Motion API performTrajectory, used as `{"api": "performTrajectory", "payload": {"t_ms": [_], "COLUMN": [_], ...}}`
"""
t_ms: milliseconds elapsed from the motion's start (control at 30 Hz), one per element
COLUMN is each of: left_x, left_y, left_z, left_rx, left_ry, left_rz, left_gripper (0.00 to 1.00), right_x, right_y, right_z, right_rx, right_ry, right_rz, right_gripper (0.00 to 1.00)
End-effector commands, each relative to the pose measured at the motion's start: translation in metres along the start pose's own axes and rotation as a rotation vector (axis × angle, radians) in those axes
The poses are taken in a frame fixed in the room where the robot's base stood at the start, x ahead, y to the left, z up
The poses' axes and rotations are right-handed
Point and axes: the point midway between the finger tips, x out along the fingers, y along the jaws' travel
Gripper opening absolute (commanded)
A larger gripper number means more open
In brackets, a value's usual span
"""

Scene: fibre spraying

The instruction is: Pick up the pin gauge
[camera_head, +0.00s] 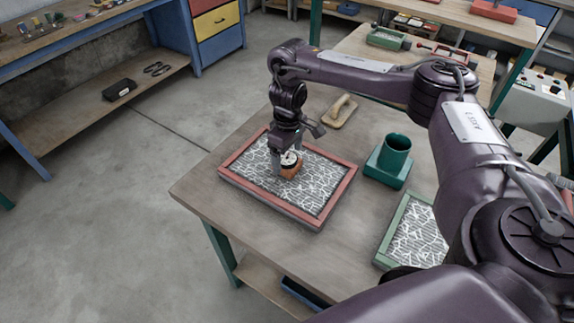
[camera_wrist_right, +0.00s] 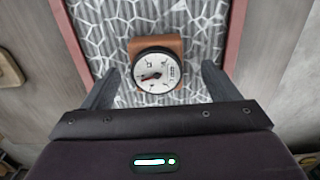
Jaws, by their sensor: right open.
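The pin gauge (camera_head: 290,160) has a round white dial on an orange-brown block. It sits on the white fibre mesh inside the red-framed tray (camera_head: 329,207). In the right wrist view the gauge (camera_wrist_right: 155,70) lies ahead of the gripper, roughly centred, with its dial facing the camera. My right gripper (camera_wrist_right: 158,88) is open, one finger on each side of the gauge, with visible gaps to it. In the head view my right gripper (camera_head: 287,163) is right at the gauge and partly covers it. My left gripper is not in view.
A green cup on a green base (camera_head: 388,171) stands right of the red tray. A green-framed tray (camera_head: 393,233) is partly behind my right arm. A wooden float (camera_head: 339,112) lies at the table's back. Bare tabletop (camera_head: 225,165) shows left of the tray.

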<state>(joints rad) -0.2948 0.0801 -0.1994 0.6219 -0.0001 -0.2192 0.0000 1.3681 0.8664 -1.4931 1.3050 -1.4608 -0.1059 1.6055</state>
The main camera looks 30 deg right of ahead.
Motion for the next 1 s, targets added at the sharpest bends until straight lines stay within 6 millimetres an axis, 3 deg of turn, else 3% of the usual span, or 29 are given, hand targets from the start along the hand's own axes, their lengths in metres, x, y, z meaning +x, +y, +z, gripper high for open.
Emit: {"api": "performTrajectory", "payload": {"t_ms": [100, 200, 533, 1000], "left_x": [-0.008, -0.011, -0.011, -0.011], "left_y": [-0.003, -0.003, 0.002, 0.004], "left_z": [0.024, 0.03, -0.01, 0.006], "left_rx": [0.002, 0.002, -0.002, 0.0], "left_ry": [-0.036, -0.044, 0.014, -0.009], "left_rz": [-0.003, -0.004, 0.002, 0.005], "left_gripper": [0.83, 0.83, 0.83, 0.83], "right_x": [0.018, 0.032, 0.042, 0.041], "right_y": [-0.002, -0.002, -0.001, -0.001], "right_z": [0.0, -0.001, -0.001, -0.002], "right_rx": [0.0, 0.001, 0.0, 0.001], "right_ry": [-0.006, -0.005, -0.001, 0.0], "right_rz": [-0.001, -0.001, 0.0, 0.0], "right_gripper": [0.82, 0.82, 0.82, 0.22]}}
